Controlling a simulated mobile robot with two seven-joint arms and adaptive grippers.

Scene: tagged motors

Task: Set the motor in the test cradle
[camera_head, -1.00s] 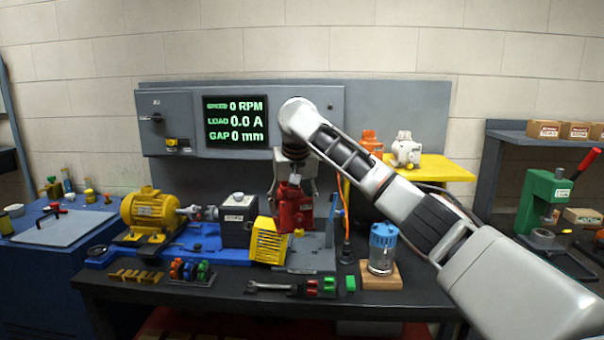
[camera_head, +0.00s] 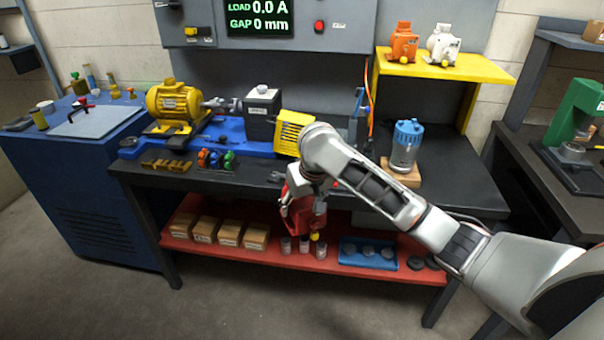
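A red motor (camera_head: 303,208) hangs from my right gripper (camera_head: 300,188), which appears shut on it; the wrist partly hides the fingers. In the picture it overlaps the bench's front edge and the lower shelf. The test rig has a yellow motor (camera_head: 173,102) at its left end, a grey block (camera_head: 262,112) and a yellow slotted guard (camera_head: 291,132). The place right of the guard, where the cradle could be, is mostly hidden behind my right arm. My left gripper is not in view.
Orange (camera_head: 403,43) and white (camera_head: 443,46) motors sit on a yellow shelf (camera_head: 490,69). Boxes, small jars and a blue tray (camera_head: 348,252) sit on the red lower shelf (camera_head: 175,243). The bench's right end (camera_head: 465,190) is clear.

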